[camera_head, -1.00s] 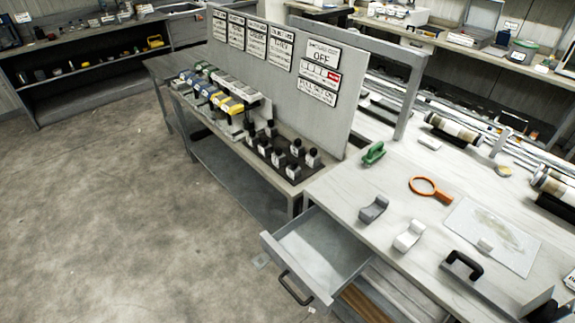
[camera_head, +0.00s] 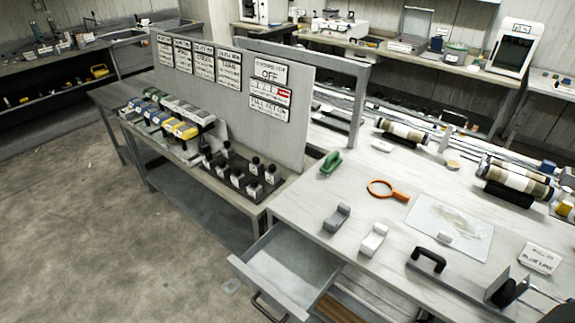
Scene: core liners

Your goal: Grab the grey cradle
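The grey cradle (camera_head: 336,218) sits on the light worktop near its front edge, above the open drawer. It is a small saddle-shaped block with raised ends. A similar white cradle (camera_head: 373,239) stands just to its right, apart from it. Neither of my grippers can be made out in the head view. A dark shape at the bottom right corner is too cut off to identify.
An open drawer (camera_head: 290,262) juts out below the worktop. An orange ring-shaped tool (camera_head: 388,189), a green object (camera_head: 331,162), a pale sheet (camera_head: 450,230) and a black handle (camera_head: 428,258) surround the cradles. A sign-covered panel (camera_head: 235,100) stands at the left.

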